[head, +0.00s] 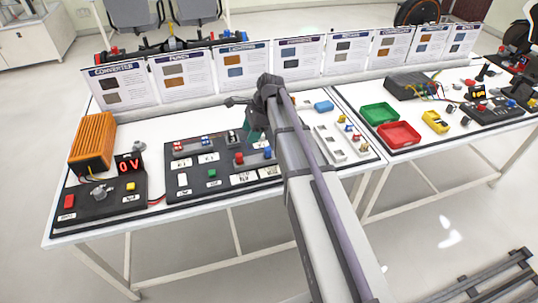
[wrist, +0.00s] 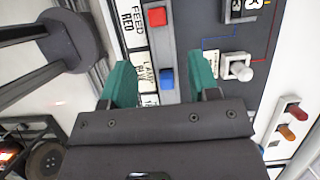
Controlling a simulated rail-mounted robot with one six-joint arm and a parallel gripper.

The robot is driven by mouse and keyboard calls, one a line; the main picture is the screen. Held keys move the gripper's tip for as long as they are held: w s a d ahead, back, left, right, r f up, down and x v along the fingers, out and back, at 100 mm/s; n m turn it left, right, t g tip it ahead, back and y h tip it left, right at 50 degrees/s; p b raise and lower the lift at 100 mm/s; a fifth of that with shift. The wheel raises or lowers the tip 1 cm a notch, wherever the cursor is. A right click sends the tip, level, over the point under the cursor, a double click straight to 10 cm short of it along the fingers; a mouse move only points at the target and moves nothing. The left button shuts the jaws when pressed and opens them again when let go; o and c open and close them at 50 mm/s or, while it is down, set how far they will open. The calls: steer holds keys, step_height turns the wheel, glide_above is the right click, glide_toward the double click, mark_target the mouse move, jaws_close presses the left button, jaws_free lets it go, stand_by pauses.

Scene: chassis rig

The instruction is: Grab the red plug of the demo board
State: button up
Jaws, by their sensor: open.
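The demo board (head: 222,176) is a dark panel on the left table. A red plug (head: 239,158) and a blue plug (head: 267,152) sit on its lower grey rail. The wrist view shows the red plug (wrist: 157,17) beside a "FEED RED" label, with the blue plug (wrist: 167,78) nearer my gripper. My gripper (wrist: 163,78) has teal fingers, open and empty. In that view the blue plug appears between the fingers and the red plug lies beyond the tips. In the head view my arm comes in from the lower right and my gripper (head: 252,130) is above the board.
Another rail at the board's upper left holds a red block (head: 178,147) and a blue block (head: 207,142). A white tray (head: 343,143) is to the right. Poster cards (head: 240,66) line the back.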

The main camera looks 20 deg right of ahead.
mark_target(240, 154)
steer(key=b+x, duration=0.2)
steer(key=x, duration=0.1)
steer(key=b+x, duration=0.3)
steer(key=shift+a+f+b, duration=0.1)
steer(key=shift+a+b, duration=0.2)
steer(key=shift+a, duration=0.15)
steer(key=b+x, duration=0.4)
steer(key=x, duration=0.1)
steer(key=shift+s+d+f+b, duration=0.1)
steer(key=shift+s+d+b, duration=0.1)
steer(key=shift+b, duration=0.2)
steer(key=shift+a+r, duration=0.1)
steer(key=shift+r, duration=0.1)
steer(key=c, duration=1)
steer(key=shift+r+p, duration=0.1)
steer(key=shift+p, duration=0.2)
